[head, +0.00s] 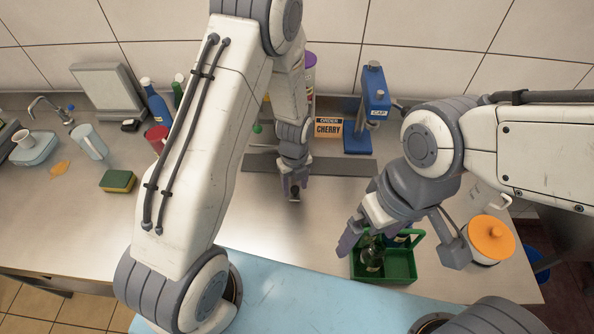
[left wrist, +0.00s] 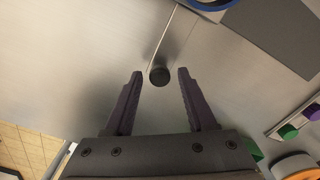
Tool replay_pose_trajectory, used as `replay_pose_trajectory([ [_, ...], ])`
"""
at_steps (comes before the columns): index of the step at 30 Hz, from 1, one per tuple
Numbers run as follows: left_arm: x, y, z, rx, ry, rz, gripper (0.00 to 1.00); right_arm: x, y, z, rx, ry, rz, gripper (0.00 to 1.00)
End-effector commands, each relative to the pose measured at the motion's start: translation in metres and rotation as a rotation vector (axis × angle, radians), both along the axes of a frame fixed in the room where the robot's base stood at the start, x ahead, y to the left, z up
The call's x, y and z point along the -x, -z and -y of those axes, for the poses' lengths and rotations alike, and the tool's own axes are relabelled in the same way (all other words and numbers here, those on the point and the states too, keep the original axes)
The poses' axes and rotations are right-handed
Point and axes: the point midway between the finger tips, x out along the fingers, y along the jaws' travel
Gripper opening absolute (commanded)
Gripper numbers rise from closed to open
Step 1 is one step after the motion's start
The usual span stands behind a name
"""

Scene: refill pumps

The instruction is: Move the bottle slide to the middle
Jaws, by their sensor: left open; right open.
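My left gripper (head: 294,194) reaches down over the middle of the metal counter, in front of the dark strip (head: 345,168). In the left wrist view its two purple fingers (left wrist: 160,75) are apart, with a round black knob (left wrist: 159,77) between their tips. A thin pale rod runs from the knob toward the top of that view. I see clear gaps between knob and fingers. The rest of the bottle slide is hard to make out, partly hidden by my left arm. My right gripper (head: 358,236) is open above a green crate.
The green crate (head: 400,268) holds dark bottles (head: 371,256). A blue capping press (head: 374,105) and a CHERRY sign (head: 328,127) stand at the back. An orange-lidded jar (head: 491,238) is right of the crate.

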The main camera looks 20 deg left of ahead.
Motion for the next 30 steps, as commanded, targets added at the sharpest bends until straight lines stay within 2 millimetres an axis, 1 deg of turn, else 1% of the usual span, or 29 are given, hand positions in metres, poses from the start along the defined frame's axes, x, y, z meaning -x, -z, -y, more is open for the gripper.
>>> replay_pose_trajectory([
  [8,0.000,0.001,0.000,0.000,0.001,0.000,0.56,0.000,0.000,0.000,0.000,0.000,0.000,1.00],
  [9,0.000,0.001,0.000,0.000,0.001,0.000,0.41,0.000,0.000,0.000,0.000,0.000,0.000,1.00],
  [11,0.000,0.001,0.000,0.000,0.001,0.000,0.18,0.000,0.000,0.000,0.000,0.000,0.000,1.00],
  [12,0.000,0.001,0.000,0.000,0.001,0.000,0.03,0.000,0.000,0.000,0.000,0.000,0.000,1.00],
  [13,0.000,0.001,0.000,0.000,0.001,0.000,0.00,0.000,0.000,0.000,0.000,0.000,0.000,1.00],
  [19,-0.001,0.001,0.004,0.000,0.002,0.000,0.00,0.000,0.000,0.000,0.000,0.000,0.000,1.00],
  [30,-0.006,0.001,0.033,0.000,0.003,0.000,0.00,0.000,0.000,0.000,0.000,0.000,0.000,1.00],
])
